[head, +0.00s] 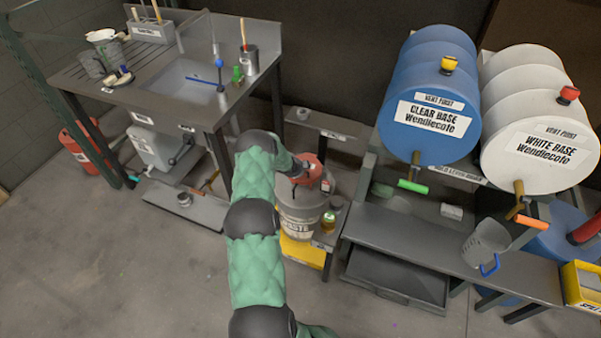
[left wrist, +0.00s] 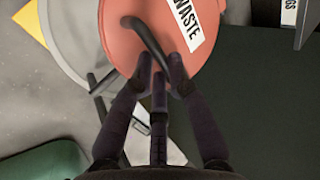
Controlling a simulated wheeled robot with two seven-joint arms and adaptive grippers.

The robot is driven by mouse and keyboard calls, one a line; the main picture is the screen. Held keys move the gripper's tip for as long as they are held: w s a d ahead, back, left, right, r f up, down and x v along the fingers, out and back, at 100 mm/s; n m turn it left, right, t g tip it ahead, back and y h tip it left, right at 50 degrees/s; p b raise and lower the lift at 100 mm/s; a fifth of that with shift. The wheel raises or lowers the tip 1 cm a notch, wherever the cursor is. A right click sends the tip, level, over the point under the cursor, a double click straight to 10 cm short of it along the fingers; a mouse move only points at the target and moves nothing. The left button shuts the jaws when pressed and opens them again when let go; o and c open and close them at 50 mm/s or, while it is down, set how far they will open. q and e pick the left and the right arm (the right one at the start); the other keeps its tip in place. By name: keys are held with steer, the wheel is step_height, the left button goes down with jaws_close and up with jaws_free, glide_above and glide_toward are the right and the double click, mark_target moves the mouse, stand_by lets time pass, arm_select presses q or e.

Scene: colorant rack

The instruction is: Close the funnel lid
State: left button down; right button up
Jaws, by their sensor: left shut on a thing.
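The red funnel lid (head: 313,172) is at the top of the grey waste drum (head: 299,222) in the middle of the head view. In the left wrist view the lid (left wrist: 120,35) carries a white "WASTE" label and a dark bar handle (left wrist: 150,42). The drum's grey rim (left wrist: 62,50) shows beside the lid, so the lid does not fully cover it from this angle. I cannot tell exactly how far it is tilted. My left gripper (left wrist: 160,80) is shut on the handle; in the head view the gripper (head: 298,167) is partly hidden by my arm.
A steel sink bench (head: 150,75) stands at the left. Blue (head: 430,95) and white (head: 538,120) drums lie on a rack at the right above a grey bench (head: 430,245). The floor at front left is clear.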

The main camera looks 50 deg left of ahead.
mark_target(298, 181)
arm_select(q)
steer(key=shift+s+d+f, duration=0.3)
steer(key=shift+s+f, duration=0.1)
steer(key=shift+f, duration=0.2)
steer(key=shift+s+d+f, duration=0.25)
steer(key=shift+s+f, duration=0.1)
steer(key=shift+f, duration=0.2)
steer(key=c, duration=1.5)
jaws_free()
steer(key=shift+f, duration=0.1)
steer(key=shift+o, duration=0.2)
steer(key=shift+a+f, duration=0.15)
steer(key=shift+s+r, duration=0.1)
steer(key=shift+r, duration=0.55)
steer(key=v, duration=1.1)
steer(key=shift+w+a+r, duration=0.3)
steer(key=shift+w+r, duration=0.1)
steer(key=shift+r, duration=0.1)
